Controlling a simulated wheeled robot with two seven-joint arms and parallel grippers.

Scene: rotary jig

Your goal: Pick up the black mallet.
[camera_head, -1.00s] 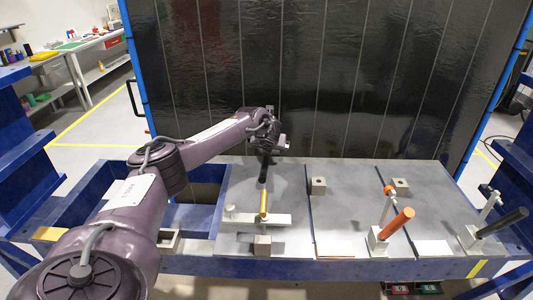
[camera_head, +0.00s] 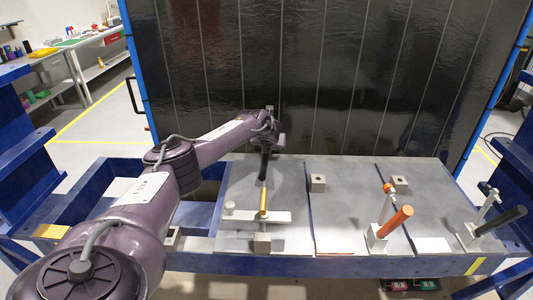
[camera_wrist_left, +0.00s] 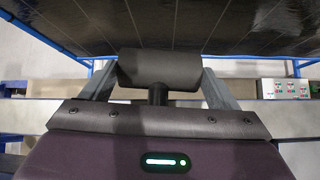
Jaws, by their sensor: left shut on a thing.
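The black mallet (camera_wrist_left: 159,68) shows in the left wrist view as a thick dark cylinder lying crosswise, with a short dark stem below it. My left gripper (camera_wrist_left: 158,86) has one finger on each side and is shut on it. In the head view my left gripper (camera_head: 271,138) is over the left grey plate, in front of the dark panel. A dark upright shape (camera_head: 264,164) hangs just below it, above a gold rod (camera_head: 263,199). I cannot tell in the head view where the mallet ends. My right gripper is not in view.
A tall dark panel (camera_head: 330,80) closes off the back. The middle plate is mostly clear.

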